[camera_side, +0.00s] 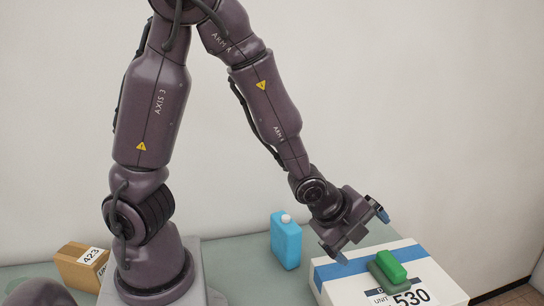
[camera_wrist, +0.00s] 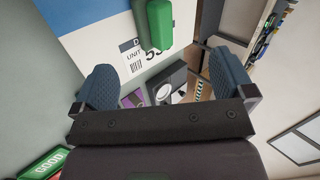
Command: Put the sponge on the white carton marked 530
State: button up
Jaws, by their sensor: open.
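The white carton marked 530 (camera_side: 345,292) has a blue stripe and stands at the front right in the side view; it also shows at the top of the wrist view (camera_wrist: 92,48). A bright green block, which looks like the sponge (camera_side: 391,264), lies on the carton's top near the label. A darker green-grey patch, shadow or lower layer, shows beneath it. It also shows at the top middle of the wrist view (camera_wrist: 160,24). My gripper (camera_side: 362,236) is open and empty, above and apart from the sponge. Its two blue-grey fingers (camera_wrist: 167,86) show wide apart in the wrist view.
A blue bottle with a white cap (camera_side: 286,240) stands left of the carton. A brown box marked 423 (camera_side: 82,266) is at the far left. A shelf unit (camera_wrist: 240,22) shows at the right of the wrist view. The tabletop between bottle and carton is narrow.

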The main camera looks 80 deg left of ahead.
jog(key=s+a+r+n+g, duration=0.2)
jog(key=s+r+n, duration=1.4)
jog(key=shift+r+n+g, duration=0.3)
jog(key=shift+r+n, duration=0.1)
